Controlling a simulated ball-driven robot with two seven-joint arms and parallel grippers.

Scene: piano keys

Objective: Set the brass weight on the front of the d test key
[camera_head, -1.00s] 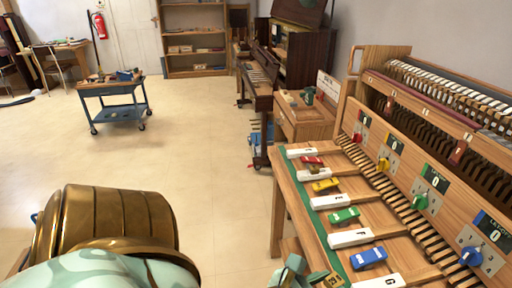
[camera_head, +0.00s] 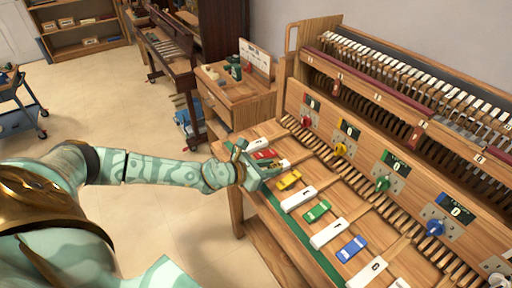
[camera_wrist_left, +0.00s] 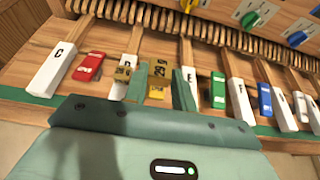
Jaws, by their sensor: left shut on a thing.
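My left gripper (camera_head: 268,168) reaches over the keys in the head view and largely hides the d test key. In the left wrist view, the gripper (camera_wrist_left: 161,80) is shut on a brass weight (camera_wrist_left: 160,69), which is between its fingertips. The weight appears between the white D key (camera_wrist_left: 118,90) and the white E key (camera_wrist_left: 189,80), in front of the yellow toy car (camera_wrist_left: 157,92). Whether the held weight touches anything is unclear. My right gripper is out of view.
A red car (camera_wrist_left: 88,67) lies between C (camera_wrist_left: 62,68) and D. Green (camera_head: 318,210) and blue (camera_head: 352,248) cars lie between keys farther right. A knob panel (camera_head: 385,184) stands behind the keys. Bare floor (camera_head: 150,120) lies left of the bench.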

